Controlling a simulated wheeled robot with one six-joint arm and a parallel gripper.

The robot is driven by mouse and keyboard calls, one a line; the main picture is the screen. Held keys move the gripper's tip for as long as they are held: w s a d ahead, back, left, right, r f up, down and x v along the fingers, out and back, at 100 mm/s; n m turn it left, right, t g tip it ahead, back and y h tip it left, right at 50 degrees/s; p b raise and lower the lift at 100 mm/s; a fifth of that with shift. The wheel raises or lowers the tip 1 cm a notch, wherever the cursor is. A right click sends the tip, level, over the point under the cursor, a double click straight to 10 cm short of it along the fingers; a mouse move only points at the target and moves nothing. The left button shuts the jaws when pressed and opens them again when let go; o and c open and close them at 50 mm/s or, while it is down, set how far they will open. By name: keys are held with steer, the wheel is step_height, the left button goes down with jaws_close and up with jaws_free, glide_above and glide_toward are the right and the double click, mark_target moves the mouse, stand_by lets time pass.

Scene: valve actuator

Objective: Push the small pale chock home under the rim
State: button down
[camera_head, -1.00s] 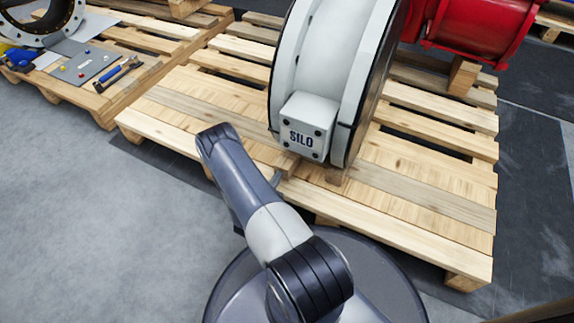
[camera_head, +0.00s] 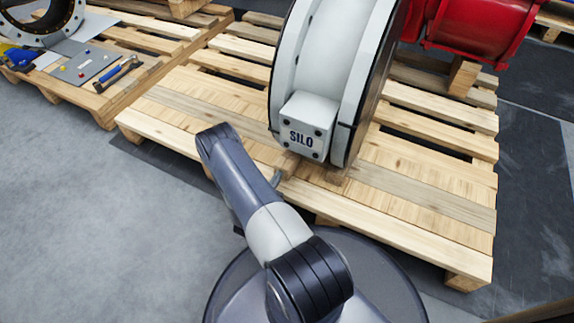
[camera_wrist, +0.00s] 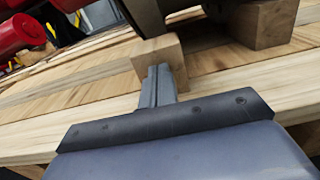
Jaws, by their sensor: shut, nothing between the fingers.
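The small pale chock (camera_wrist: 160,50) is a wooden block standing on the pallet boards, in the upper middle of the wrist view. My gripper (camera_wrist: 159,70) is shut and empty, and its fingertips are at the near face of the chock, seemingly touching it. The dark curved rim (camera_wrist: 146,15) of the valve body is just behind and above the chock. How far the chock reaches under the rim is hard to tell. In the head view my gripper (camera_head: 278,179) is low in front of the white SILO housing (camera_head: 304,139), and the chock is mostly hidden there.
A second, larger wooden block (camera_wrist: 264,22) is under the rim to the right. A red actuator body (camera_head: 472,28) is at the upper right in the head view. The pallet (camera_head: 420,206) has open gaps between slats. Another pallet at the left holds tools (camera_head: 113,74).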

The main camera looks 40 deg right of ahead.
steer(key=shift+w+d, duration=0.15)
steer(key=shift+d, duration=0.15)
stand_by(0.4)
steer(key=shift+x, duration=1.15)
steer(key=shift+d, duration=0.1)
steer(key=v, duration=1)
stand_by(0.6)
steer(key=shift+x, duration=4.3)
